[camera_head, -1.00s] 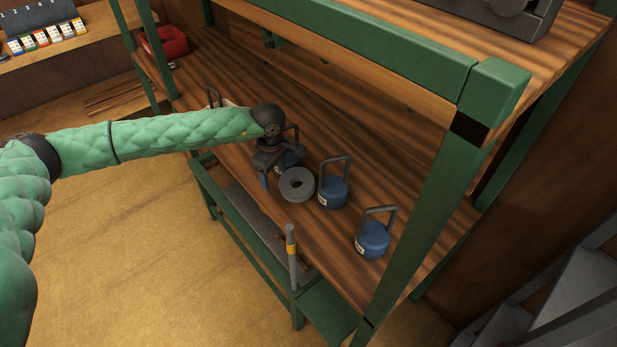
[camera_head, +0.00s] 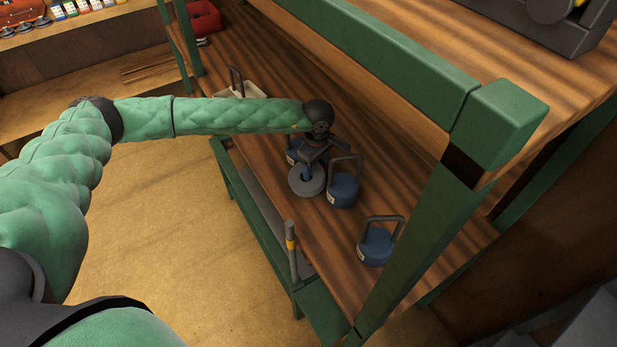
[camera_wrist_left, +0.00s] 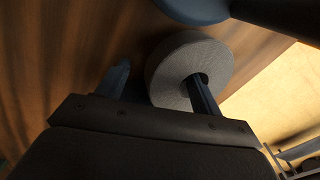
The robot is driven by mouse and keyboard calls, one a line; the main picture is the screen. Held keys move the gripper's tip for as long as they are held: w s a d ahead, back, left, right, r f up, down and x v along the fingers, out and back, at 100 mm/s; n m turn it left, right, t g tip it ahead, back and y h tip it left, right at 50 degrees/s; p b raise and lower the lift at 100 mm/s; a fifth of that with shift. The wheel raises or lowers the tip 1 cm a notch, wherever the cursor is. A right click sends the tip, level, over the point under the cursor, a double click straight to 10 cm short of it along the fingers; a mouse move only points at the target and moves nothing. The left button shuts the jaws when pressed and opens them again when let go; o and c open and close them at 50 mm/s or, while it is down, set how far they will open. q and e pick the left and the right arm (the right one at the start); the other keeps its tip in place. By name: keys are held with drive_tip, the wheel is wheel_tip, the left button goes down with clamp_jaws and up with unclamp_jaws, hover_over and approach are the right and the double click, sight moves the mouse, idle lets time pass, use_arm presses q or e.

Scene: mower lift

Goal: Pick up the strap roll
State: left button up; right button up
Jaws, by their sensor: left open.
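The strap roll is a grey ring (camera_head: 307,181) with a hole in its middle, on the wooden shelf near its front edge. It also shows in the left wrist view (camera_wrist_left: 178,50). My left gripper (camera_head: 309,168) is open right at the roll and hides part of it. In the left wrist view, one finger of the gripper (camera_wrist_left: 159,77) overlaps the roll's hole and the other is to the left, outside the rim. I cannot tell how deep the finger reaches into the hole. My right gripper is not in view.
A blue weight with a handle (camera_head: 343,190) stands close to the right of the roll, and another (camera_head: 378,246) further right. A third (camera_head: 292,152) is partly hidden behind my gripper. A green post (camera_head: 425,220) rises at the shelf's right end.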

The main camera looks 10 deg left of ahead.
use_arm(q)
wheel_tip(320, 180, down, 3)
drive_tip(key=shift+a+r, duration=0.1)
drive_tip(key=shift+a, duration=0.05)
drive_tip(key=c, duration=1.4)
drive_tip(key=shift+o, duration=0.2)
drive_tip(key=shift+r, duration=0.6)
wheel_tip(320, 180, up, 8)
drive_tip(key=shift+f+p, duration=0.1)
drive_tip(key=shift+p, duration=0.3)
drive_tip(key=shift+r, duration=0.55)
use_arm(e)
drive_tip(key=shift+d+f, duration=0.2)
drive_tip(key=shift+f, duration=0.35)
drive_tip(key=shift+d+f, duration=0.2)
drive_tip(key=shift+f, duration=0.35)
